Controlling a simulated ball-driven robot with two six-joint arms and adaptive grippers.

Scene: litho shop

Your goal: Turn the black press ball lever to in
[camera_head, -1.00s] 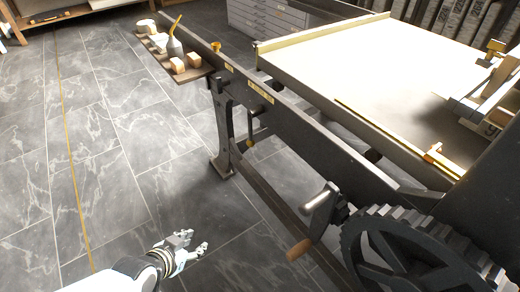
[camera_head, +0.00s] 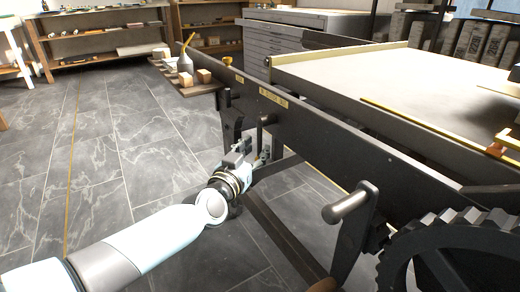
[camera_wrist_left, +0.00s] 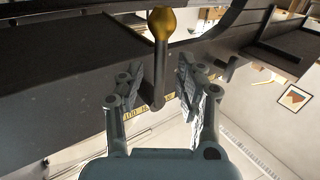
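The black ball lever (camera_head: 262,128) is on the near side of the press's dark rail, partly hidden behind my left gripper (camera_head: 252,152) in the head view. In the left wrist view, the lever (camera_wrist_left: 159,62) has a dark rod and a brass-coloured ball at its end. My left gripper (camera_wrist_left: 160,84) is open there, with one finger on each side of the rod and a gap showing on both sides. The ball lies beyond the fingertips in that picture. My right gripper is not in view.
A crank handle (camera_head: 350,203) and a large toothed gear (camera_head: 455,245) stand to the right. A small shelf (camera_head: 200,88) with blocks and a bottle is on the rail's far end. The press bed (camera_head: 400,85) lies beyond the rail. The tiled floor at left is clear.

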